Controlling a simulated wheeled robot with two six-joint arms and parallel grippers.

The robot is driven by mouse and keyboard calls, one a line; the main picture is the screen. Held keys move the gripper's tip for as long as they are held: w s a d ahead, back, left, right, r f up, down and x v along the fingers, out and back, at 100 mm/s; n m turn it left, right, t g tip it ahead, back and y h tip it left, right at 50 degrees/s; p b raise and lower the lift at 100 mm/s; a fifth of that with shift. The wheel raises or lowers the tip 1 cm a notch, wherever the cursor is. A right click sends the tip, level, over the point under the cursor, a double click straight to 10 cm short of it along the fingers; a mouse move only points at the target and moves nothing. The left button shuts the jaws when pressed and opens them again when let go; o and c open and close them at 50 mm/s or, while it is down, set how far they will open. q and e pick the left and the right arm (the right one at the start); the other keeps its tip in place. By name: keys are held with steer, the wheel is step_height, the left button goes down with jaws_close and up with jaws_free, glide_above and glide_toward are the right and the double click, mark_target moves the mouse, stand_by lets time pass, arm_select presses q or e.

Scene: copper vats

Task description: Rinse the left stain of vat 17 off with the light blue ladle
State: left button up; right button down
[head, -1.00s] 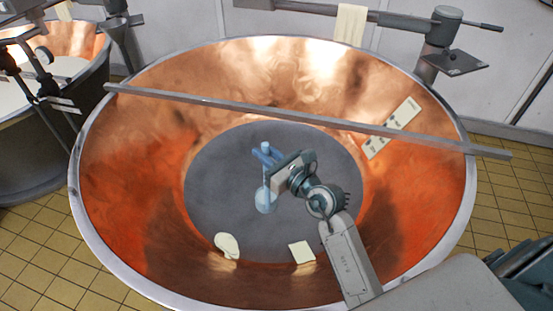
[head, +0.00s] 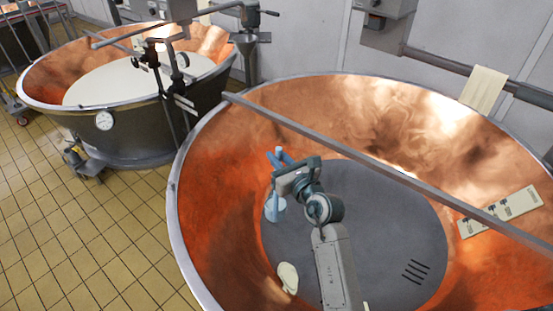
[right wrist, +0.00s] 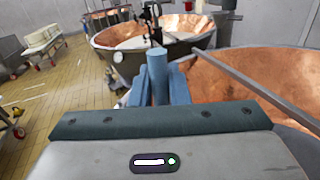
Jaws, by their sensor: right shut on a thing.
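My right gripper (head: 281,166) is shut on the light blue ladle (head: 276,208), which hangs upright inside the near copper vat (head: 215,165). In the head view the ladle's bowl shows over the left edge of the grey vat floor. In the right wrist view the ladle's handle (right wrist: 157,72) stands between the fingers. A cream stain (head: 288,277) is low at the vat's near left, below the ladle in the picture and apart from it. A second pale patch (head: 366,306) is mostly cut off beside my arm. No vat number is readable. My left gripper is not in view.
A grey bar (head: 370,160) lies across the vat's rim behind my gripper. A cloth (head: 484,90) hangs on a rail behind. Another vat (head: 120,130) with white contents stands left, with tiled floor between.

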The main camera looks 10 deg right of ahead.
steer(key=w+d+f+m+b, duration=0.4)
steer(key=d+f+m+b, duration=0.2)
steer(key=d+f+b, duration=0.4)
steer(key=w+d+f+m+b, duration=0.45)
steer(key=d+f+b, duration=0.35)
steer(key=d, duration=0.5)
arm_select(q)
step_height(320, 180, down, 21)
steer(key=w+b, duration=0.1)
steer(key=b, duration=0.2)
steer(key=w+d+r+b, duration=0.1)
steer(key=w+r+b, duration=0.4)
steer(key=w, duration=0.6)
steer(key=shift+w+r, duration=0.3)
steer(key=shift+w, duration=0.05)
arm_select(e)
steer(key=w+d+f+m, duration=0.1)
steer(key=d+f+m, duration=0.2)
steer(key=f, duration=0.3)
steer(key=w+d+f+m, duration=0.1)
steer(key=d+f+m, duration=0.2)
steer(key=f+m, duration=0.2)
steer(key=shift+w+f+g+y, duration=0.15)
steer(key=shift+f+g+y, duration=0.25)
steer(key=shift+f, duration=0.55)
steer(key=shift+d, duration=0.1)
